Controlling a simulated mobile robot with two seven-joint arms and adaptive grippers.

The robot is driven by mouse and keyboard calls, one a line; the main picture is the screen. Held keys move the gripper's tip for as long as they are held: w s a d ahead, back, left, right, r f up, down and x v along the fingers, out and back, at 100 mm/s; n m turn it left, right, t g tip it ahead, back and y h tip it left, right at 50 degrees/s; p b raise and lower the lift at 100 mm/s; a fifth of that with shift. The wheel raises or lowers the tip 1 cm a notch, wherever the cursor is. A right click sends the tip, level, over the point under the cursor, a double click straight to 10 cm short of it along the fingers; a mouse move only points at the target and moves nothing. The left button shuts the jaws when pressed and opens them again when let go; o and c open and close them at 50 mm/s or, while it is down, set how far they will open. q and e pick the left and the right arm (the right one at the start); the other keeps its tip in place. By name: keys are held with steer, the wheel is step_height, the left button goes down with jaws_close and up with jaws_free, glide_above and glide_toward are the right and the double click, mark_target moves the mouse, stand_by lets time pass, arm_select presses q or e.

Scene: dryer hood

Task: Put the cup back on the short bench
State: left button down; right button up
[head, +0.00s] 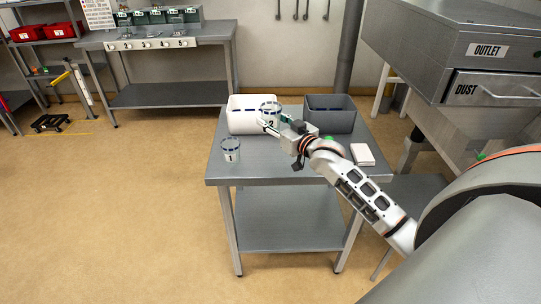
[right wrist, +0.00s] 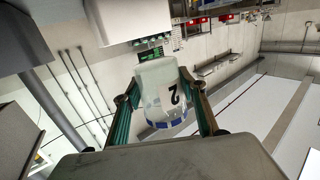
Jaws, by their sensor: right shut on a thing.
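A clear cup marked 2 (head: 269,109), with a blue band, is between the fingers of my right gripper (head: 271,123). The right gripper is shut on it and holds it by the front of the white bin, above the small steel bench (head: 270,169). In the right wrist view the cup (right wrist: 162,92) sits between both fingers (right wrist: 162,110). A second clear cup, marked 1 (head: 231,150), stands upright on the bench's left side. My left gripper is not in view.
A white bin (head: 243,127) and a grey bin (head: 340,124) stand at the bench's back. A white block (head: 362,154) lies at its right. A steel hood (head: 455,50) overhangs the right. A longer bench (head: 165,37) with numbered stations stands back left. The bench's front left is bare.

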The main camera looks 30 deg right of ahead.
mark_target(271, 160)
step_height(271, 160, down, 14)
steer(key=shift+r+b, duration=0.2)
steer(key=shift+b, duration=0.6)
steer(key=shift+f, duration=0.1)
steer(key=o, duration=1.2)
steer(key=shift+o, duration=0.2)
